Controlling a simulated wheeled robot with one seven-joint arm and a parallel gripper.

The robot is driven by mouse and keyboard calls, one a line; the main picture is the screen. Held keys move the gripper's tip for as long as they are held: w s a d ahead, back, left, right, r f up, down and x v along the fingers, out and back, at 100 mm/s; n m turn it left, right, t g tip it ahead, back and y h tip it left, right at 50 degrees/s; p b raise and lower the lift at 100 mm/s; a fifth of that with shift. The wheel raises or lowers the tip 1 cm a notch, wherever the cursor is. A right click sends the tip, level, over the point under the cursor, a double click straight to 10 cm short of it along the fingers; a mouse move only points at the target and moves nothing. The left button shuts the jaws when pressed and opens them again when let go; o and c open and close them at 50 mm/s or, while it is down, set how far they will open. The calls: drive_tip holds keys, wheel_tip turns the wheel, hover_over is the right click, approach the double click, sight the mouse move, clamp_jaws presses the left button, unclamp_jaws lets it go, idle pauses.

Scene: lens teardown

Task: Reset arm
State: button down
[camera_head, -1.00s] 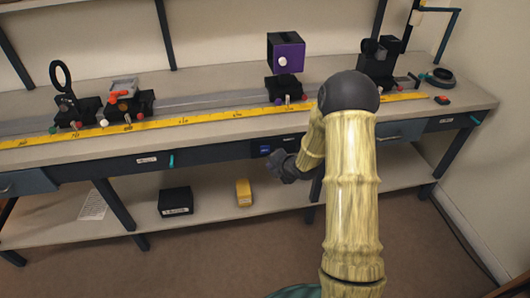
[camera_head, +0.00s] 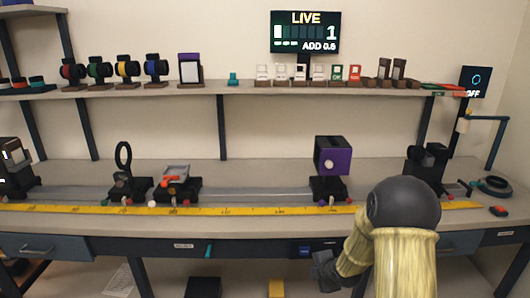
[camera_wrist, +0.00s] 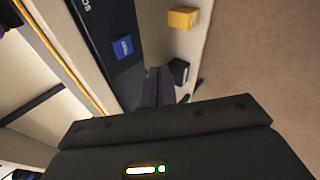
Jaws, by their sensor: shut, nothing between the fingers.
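My gripper (camera_head: 326,272) hangs at the end of my bent, wood-patterned arm, low in front of the bench's front edge, in the head view. In the wrist view my gripper's dark fingers (camera_wrist: 160,84) are together, with nothing seen between them. The bench's dark front with a blue label (camera_wrist: 122,47) lies just beyond them. My arm's dark round joint hides part of the bench at the right.
The bench (camera_head: 80,225) carries a rail with a yellow ruler (camera_head: 105,209), a ring holder (camera_head: 123,157), a purple-faced box (camera_head: 331,158) and other mounts. Lenses line the upper shelf (camera_head: 205,87) below a LIVE screen (camera_head: 305,32). The floor in front is open.

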drive_tip(key=s+a+r+m+g+h, duration=0.1)
drive_tip(key=s+r+m+g, duration=0.1)
drive_tip(key=s+r+m, duration=0.4)
drive_tip(key=s+r+m+g+h, duration=0.1)
drive_tip(key=s+r+m+g, duration=0.1)
drive_tip(key=s+m, duration=0.75)
drive_tip(key=s+a+r+m+g, duration=0.1)
drive_tip(key=s+r+m, duration=0.2)
drive_tip(key=s+m, duration=0.5)
wheel_tip(320, 180, up, 22)
drive_tip(key=s+n+p, duration=0.1)
drive_tip(key=n+p, duration=0.1)
drive_tip(key=p, duration=2)
drive_tip(key=shift+s+d+n, duration=0.15)
drive_tip(key=shift+d+n, duration=0.05)
drive_tip(key=shift+n, duration=0.15)
drive_tip(key=shift+f, duration=0.1)
